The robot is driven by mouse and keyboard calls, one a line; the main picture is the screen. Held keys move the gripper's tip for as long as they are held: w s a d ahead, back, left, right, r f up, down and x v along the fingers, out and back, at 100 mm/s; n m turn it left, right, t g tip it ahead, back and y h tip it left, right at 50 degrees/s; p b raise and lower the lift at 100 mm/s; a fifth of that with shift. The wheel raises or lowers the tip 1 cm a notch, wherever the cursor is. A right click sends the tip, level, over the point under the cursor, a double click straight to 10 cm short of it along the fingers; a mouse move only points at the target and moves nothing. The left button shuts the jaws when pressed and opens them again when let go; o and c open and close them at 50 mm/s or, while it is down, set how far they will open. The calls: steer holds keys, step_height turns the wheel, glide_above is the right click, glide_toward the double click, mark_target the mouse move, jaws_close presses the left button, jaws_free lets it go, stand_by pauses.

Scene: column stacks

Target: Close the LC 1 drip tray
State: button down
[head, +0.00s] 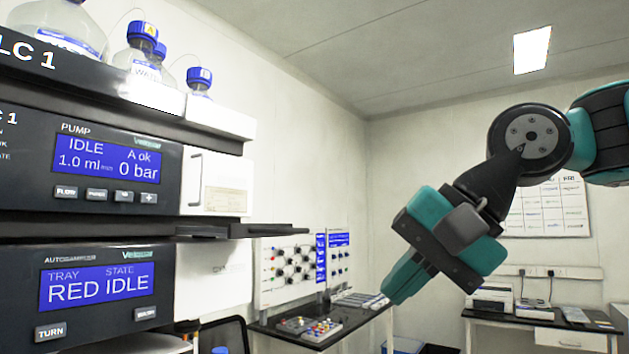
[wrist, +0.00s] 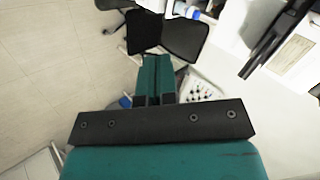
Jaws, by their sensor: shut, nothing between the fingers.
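The LC 1 stack (head: 90,230) stands at the left in the head view, with its pump unit above its autosampler unit. A thin dark tray (head: 268,231), which looks like the drip tray, juts out to the right between these two units. A dark bar at the upper right of the wrist view (wrist: 275,40) looks like the same tray. My gripper (head: 398,292) is shut and empty, pointing down and left, to the right of the tray and apart from it. Its closed fingers also show in the wrist view (wrist: 156,75).
Solvent bottles (head: 145,50) with blue caps stand on top of the stack. A side bench (head: 330,330) with a control panel (head: 290,270) lies beyond the tray. A dark chair (wrist: 165,35) shows in the wrist view. The air between tray and gripper looks clear.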

step_height(320, 180, up, 13)
steer(key=w+m+t+p, duration=0.2)
steer(key=m+p, duration=0.1)
steer(key=m, duration=0.1)
steer(key=a+r+x, duration=0.1)
steer(key=x, duration=1.1)
steer(key=shift+w+a+y, duration=0.25)
steer(key=shift+a+y, duration=0.05)
steer(key=shift+a, duration=0.15)
